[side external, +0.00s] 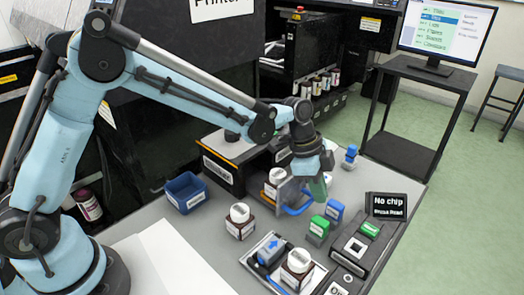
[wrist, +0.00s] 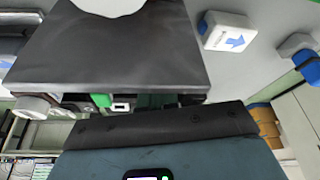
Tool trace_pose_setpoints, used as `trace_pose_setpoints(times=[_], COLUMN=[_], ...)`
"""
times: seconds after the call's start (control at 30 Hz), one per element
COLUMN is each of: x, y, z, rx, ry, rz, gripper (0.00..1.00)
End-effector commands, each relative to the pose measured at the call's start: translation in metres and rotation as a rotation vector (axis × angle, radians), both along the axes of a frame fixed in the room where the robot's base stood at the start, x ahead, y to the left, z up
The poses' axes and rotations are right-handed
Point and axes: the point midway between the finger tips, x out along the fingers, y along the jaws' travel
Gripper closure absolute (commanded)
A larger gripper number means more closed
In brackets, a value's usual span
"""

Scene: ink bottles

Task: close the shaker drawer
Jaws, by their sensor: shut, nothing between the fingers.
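The black shaker (side external: 222,168), with a white label on its front, stands on the grey table behind my gripper. Its drawer appears to be pulled out. A curved blue handle (side external: 297,209) shows at the drawer's front, and a white-capped bottle (side external: 274,184) stands just behind it, apparently in the drawer. My gripper (side external: 318,188) is shut and empty, pointing down just right of the handle. I cannot tell whether it touches the drawer. The wrist view is mostly filled by dark surfaces close to the camera, and the handle cannot be made out there.
A blue bin (side external: 186,193) and a white-capped bottle (side external: 240,221) stand left of the drawer. Small green and blue blocks (side external: 334,211) and a "No chip" display (side external: 387,206) stand to the right.

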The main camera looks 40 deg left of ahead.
Motion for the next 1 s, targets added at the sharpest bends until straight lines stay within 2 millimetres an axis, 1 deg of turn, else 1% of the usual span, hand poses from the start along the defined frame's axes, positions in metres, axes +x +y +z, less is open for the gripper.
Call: trace_pose_setpoints(times=[0.2, 0.27, 0.37, 0.5, 0.63, 0.73, 1.0], x=[0.000, 0.000, 0.001, 0.001, 0.000, 0.000, 0.000], y=[0.001, 0.005, 0.023, 0.054, 0.070, 0.073, 0.073], z=[0.000, 0.000, 0.000, 0.000, 0.000, 0.000, 0.000], rx=[0.000, 0.000, 0.001, 0.001, 0.001, 0.001, 0.000], ry=[0.000, 0.001, 0.001, 0.001, 0.001, 0.001, 0.001], rz=[0.000, 0.002, 0.006, 0.006, 0.003, 0.001, 0.000], gripper=[1.00, 1.00, 1.00, 1.00, 1.00, 1.00, 1.00])
